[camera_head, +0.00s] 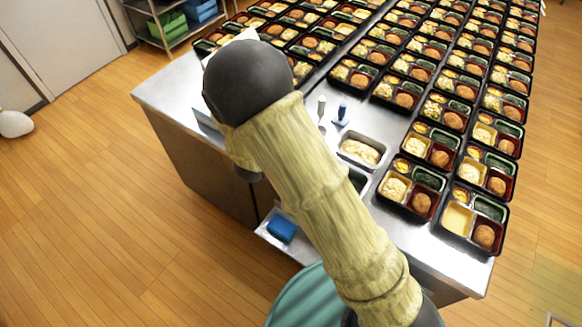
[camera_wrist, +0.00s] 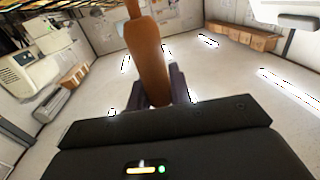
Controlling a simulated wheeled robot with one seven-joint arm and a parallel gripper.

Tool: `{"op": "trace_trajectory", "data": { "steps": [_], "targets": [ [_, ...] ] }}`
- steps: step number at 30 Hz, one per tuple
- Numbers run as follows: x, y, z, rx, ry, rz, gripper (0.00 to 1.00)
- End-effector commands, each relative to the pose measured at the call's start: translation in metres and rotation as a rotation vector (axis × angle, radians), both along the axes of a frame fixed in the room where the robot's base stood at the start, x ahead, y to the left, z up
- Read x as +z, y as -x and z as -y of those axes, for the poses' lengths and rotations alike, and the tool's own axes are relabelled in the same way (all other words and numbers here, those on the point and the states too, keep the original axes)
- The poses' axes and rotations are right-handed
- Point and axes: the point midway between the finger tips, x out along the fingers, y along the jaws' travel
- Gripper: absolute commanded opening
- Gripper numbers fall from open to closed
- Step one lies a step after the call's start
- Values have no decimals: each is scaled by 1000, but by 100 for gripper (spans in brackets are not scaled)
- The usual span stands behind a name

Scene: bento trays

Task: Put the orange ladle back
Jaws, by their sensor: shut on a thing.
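The orange ladle (camera_wrist: 151,55) shows in the wrist view as an orange-brown handle. It stands between the two dark fingers of my gripper (camera_wrist: 161,88), which is shut on it. The handle runs up and out of the top of the picture, and the ladle's bowl is not visible. In the head view my own arm covers the middle, and neither the gripper nor the ladle can be made out. A metal pan (camera_head: 361,151) with pale food sits on the counter right of my arm. A second container with dark green food is partly hidden by the arm.
Many filled bento trays (camera_head: 407,191) cover the steel counter (camera_head: 170,96) at the back and right. A white-handled item (camera_head: 321,106) and a blue-topped item (camera_head: 341,113) stand near the pan. A blue block (camera_head: 282,229) lies on a low shelf. The left floor is mostly clear.

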Motion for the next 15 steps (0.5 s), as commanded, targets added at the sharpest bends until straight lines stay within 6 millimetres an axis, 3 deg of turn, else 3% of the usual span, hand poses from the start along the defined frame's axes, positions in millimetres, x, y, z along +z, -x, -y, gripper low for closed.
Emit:
{"op": "trace_trajectory", "data": {
  "steps": [15],
  "targets": [
    [-56,0,1,-2,1,0,0]
  ]
}}
